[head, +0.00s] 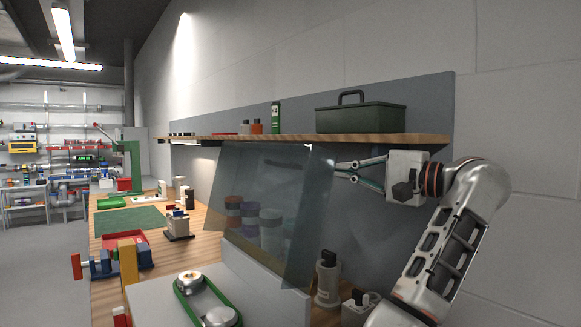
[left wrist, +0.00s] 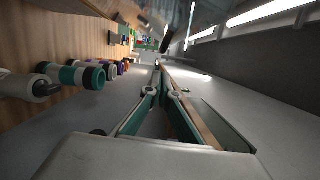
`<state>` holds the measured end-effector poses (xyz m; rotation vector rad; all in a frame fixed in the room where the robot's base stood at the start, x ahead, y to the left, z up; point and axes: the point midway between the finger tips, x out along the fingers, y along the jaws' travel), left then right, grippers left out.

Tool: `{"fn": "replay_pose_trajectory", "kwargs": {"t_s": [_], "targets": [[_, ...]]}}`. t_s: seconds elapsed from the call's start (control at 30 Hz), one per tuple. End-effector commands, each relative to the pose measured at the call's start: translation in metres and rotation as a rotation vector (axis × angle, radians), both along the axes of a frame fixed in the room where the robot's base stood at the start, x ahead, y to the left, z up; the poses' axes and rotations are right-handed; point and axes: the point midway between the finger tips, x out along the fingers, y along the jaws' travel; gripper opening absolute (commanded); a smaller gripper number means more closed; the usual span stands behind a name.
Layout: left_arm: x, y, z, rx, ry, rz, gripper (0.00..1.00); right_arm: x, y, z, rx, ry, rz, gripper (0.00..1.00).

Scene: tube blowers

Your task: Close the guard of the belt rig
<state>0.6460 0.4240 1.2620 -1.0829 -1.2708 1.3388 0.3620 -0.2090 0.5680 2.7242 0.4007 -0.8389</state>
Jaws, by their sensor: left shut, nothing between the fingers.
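The belt rig (head: 236,268) stands at the bottom of the head view, a grey housing with a green belt (head: 181,294) around pulleys, uncovered. Its guard (head: 262,200), a see-through bluish panel, stands raised and tilted behind the belt. My left gripper (head: 338,170) is shut and empty, at the upper right edge of the guard. I cannot tell whether the fingertips touch the panel. In the left wrist view the fingers (left wrist: 159,72) come together at their tips with nothing between them. My right gripper is not in view.
A wooden shelf (head: 300,138) with a dark green toolbox (head: 361,118) runs along the wall close above the gripper. Several spools (left wrist: 85,75) stand on the bench, partly behind the guard. A blue-and-red vise (head: 100,264) sits at left.

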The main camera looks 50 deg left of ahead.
Motion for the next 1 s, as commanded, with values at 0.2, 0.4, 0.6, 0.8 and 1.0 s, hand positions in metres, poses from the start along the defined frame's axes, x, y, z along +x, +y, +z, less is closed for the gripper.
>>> {"fn": "replay_pose_trajectory", "kwargs": {"t_s": [0.2, 0.4, 0.6, 0.8, 1.0], "targets": [[-0.001, 0.005, 0.000, 0.001, 0.000, 0.002, 0.00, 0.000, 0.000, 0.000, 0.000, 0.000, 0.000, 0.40], [-0.006, 0.032, 0.001, 0.002, -0.001, 0.004, 0.00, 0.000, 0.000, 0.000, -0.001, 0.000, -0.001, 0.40], [-0.010, 0.067, 0.001, 0.002, -0.001, 0.004, 0.00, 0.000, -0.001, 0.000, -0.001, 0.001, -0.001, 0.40], [-0.014, 0.091, 0.002, 0.002, 0.000, 0.001, 0.00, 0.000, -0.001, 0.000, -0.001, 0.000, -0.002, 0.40], [-0.014, 0.099, 0.001, 0.001, 0.001, 0.000, 0.00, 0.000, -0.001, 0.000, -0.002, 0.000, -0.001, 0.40]]}}
